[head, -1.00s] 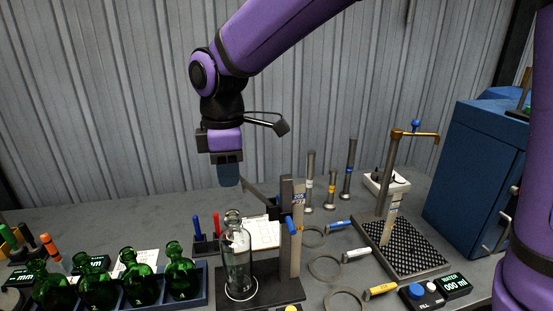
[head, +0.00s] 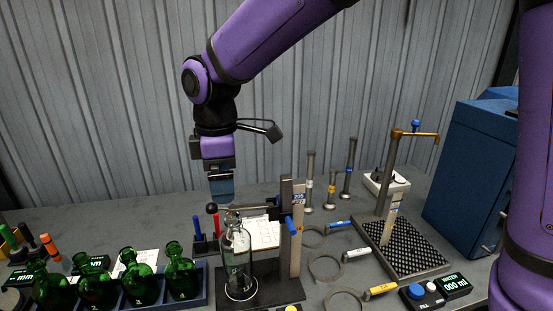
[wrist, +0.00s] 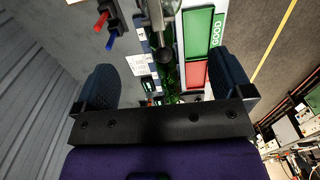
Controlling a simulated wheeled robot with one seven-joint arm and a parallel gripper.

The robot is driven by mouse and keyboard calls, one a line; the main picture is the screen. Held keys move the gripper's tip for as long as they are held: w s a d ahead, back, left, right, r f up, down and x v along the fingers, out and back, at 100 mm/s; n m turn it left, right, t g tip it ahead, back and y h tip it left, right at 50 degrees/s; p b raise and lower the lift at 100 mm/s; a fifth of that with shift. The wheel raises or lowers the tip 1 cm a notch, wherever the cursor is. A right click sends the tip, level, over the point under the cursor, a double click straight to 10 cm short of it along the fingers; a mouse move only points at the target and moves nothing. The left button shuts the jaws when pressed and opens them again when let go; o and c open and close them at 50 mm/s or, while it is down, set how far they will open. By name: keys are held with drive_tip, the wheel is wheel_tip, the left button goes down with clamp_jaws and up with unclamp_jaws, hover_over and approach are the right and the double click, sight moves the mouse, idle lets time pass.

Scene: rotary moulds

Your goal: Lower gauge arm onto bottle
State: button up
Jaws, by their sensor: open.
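The clear glass bottle (head: 237,262) stands upright on the dark base (head: 274,283) of the gauge, inside a white ring. The gauge post (head: 297,240) rises right of it. The gauge arm (head: 250,208) reaches left from the post, nearly level across the bottle's mouth, ending in a black ball knob (head: 211,208). I cannot tell whether it touches the bottle. My gripper (head: 220,198) is open, pointing down just above the knob. In the wrist view the knob (wrist: 165,56) shows ahead, between the spread fingers (wrist: 166,85) and apart from both.
Green bottles (head: 140,281) stand in a rack at the front left. A pen holder (head: 205,245) and a paper sheet (head: 264,233) lie behind the gauge. Ring gauges (head: 326,267) lie to the right, then a drip tray (head: 403,248) with a tap stand.

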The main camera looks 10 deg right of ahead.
drive_tip(key=shift+r, duration=0.1)
idle(0.4)
wheel_tip(320, 180, up, 7)
idle(0.8)
drive_tip(key=s+d+r+m+t, duration=0.1)
drive_tip(key=s+d+r+m, duration=0.2)
drive_tip(key=d, duration=0.6)
drive_tip(key=s+d+r+m+t, duration=0.1)
drive_tip(key=s+d+m+t, duration=0.15)
drive_tip(key=d+m, duration=0.5)
drive_tip(key=s+d+f+m+t, duration=0.1)
drive_tip(key=s+d+f+m, duration=0.2)
drive_tip(key=s+d+m, duration=0.4)
drive_tip(key=shift+s+d+f+t, duration=0.2)
drive_tip(key=shift+s+d+t, duration=0.15)
drive_tip(key=shift+s+d, duration=2.45)
drive_tip(key=shift+w+d+m, duration=0.2)
drive_tip(key=shift+m, duration=0.05)
